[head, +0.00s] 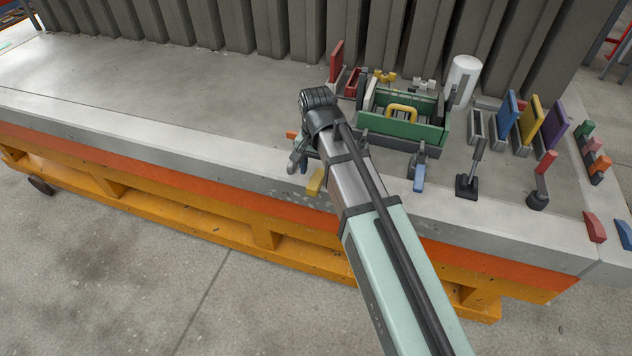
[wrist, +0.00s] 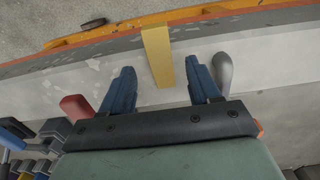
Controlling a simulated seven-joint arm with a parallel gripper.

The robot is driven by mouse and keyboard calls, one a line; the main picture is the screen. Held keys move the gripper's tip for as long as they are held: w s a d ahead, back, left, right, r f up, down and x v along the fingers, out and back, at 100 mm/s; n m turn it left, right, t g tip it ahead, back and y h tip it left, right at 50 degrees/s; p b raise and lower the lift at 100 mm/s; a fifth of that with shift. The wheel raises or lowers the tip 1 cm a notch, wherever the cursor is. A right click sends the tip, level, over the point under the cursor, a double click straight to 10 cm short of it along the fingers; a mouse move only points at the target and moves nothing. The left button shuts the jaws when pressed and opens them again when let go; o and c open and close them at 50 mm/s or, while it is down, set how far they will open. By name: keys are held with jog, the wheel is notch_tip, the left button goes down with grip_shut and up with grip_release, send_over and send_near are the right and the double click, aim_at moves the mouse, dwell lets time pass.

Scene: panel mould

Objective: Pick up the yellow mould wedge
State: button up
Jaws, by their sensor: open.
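The yellow mould wedge (head: 316,181) lies at the front edge of the grey concrete top, partly hidden by my arm in the head view. In the wrist view the yellow wedge (wrist: 157,50) is a long bar pointing toward my gripper (wrist: 160,78). Its near end lies between the two blue fingers, with a gap on each side. My gripper is open and holds nothing. In the head view my gripper (head: 303,160) is mostly hidden behind my wrist, just left of the wedge.
In the wrist view a grey rounded piece (wrist: 223,72) is close by the right finger and a red piece (wrist: 76,107) lies left of the left finger. A green toolbox (head: 436,134), levers and coloured panels (head: 530,120) stand to the right. The concrete top is clear at left.

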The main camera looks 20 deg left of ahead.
aim_at(317, 179)
jog(key=shift+f, duration=1.45)
grip_shut()
